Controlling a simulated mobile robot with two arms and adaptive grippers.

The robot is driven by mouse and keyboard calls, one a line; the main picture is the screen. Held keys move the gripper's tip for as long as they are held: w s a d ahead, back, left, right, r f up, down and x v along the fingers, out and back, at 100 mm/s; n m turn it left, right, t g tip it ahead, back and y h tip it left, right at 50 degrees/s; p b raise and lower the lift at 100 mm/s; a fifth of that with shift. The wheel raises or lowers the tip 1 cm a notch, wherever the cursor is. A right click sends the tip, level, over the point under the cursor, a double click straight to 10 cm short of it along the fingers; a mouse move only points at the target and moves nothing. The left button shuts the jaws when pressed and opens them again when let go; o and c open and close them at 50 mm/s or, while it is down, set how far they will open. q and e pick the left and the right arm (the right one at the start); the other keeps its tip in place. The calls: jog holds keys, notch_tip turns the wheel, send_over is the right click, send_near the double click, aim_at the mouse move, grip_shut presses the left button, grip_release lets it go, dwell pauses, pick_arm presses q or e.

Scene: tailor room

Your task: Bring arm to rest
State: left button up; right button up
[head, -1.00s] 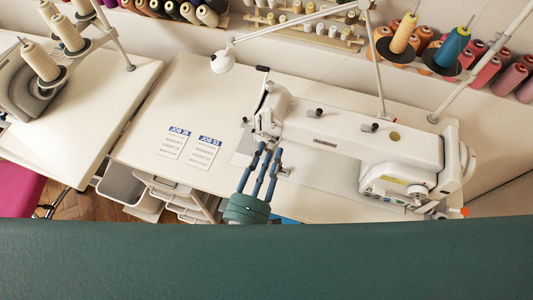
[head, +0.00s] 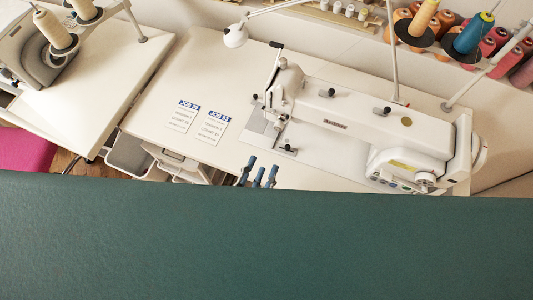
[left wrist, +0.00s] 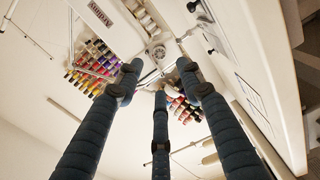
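My left gripper (head: 258,172) shows in the head view only as blue fingertips at the front edge of the sewing table, just above a dark green surface that hides the rest of the hand. In the left wrist view its three dark blue fingers (left wrist: 158,85) stand spread, with nothing held between them. The white sewing machine (head: 345,125) stands just behind and to the right of the fingertips, apart from them. My right gripper shows in neither view.
Two job cards (head: 212,127) lie on the white table (head: 190,70), left of the machine. Thread cones (head: 473,36) stand at the back right. Drawers (head: 175,161) hang under the table. Another white table (head: 95,85) stands at the left.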

pick_arm(q)
jog(key=shift+s+a, duration=0.15)
jog(key=shift+s, duration=0.3)
jog(key=shift+w, duration=0.1)
